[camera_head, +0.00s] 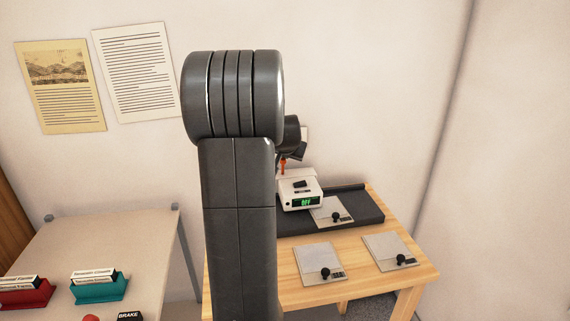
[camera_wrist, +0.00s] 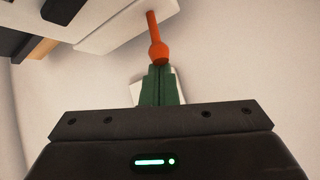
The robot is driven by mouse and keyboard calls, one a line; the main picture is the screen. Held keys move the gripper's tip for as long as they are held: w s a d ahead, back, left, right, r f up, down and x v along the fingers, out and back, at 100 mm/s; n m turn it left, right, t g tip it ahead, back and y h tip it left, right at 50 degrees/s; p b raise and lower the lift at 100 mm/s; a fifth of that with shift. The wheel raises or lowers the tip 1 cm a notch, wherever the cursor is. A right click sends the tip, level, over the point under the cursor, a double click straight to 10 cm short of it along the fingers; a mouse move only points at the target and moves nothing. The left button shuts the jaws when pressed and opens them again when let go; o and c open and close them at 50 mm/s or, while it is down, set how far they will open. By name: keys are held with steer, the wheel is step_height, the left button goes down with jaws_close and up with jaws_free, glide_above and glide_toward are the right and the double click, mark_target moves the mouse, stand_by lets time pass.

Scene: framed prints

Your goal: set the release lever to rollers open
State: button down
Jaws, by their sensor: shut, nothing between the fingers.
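An orange lever (camera_head: 284,164) with a round end rises at the back left of a white machine (camera_head: 299,199) with a green-lit display. In the wrist view the lever (camera_wrist: 155,35) shows large, its ball end toward me. My gripper (camera_wrist: 159,70) is shut, with nothing between its green fingers. The fingertips are at the ball end, touching or very close; I cannot tell which. In the head view my arm hides most of the gripper and the machine's left side. Any markings for the lever positions cannot be read.
The machine stands on a dark base (camera_head: 364,208) on a wooden table (camera_head: 430,271). Flat plates with black knobs lie at the front (camera_head: 318,265) and right (camera_head: 390,252), another (camera_head: 331,212) on the base. A pale table (camera_head: 130,235) at left holds red and teal holders. The wall is close behind.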

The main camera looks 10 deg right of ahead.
steer(key=shift+s+f+t+b, duration=0.5)
steer(key=shift+s+t+b, duration=0.45)
steer(key=shift+b, duration=2.25)
steer(key=shift+s+f+t+b, duration=0.55)
steer(key=shift+t+b, duration=0.7)
steer(key=shift+b, duration=1.95)
steer(key=shift+r, duration=0.4)
steer(key=shift+s, duration=0.2)
steer(key=shift+s+b, duration=0.3)
steer(key=shift+s, duration=0.35)
steer(key=shift+r, duration=0.1)
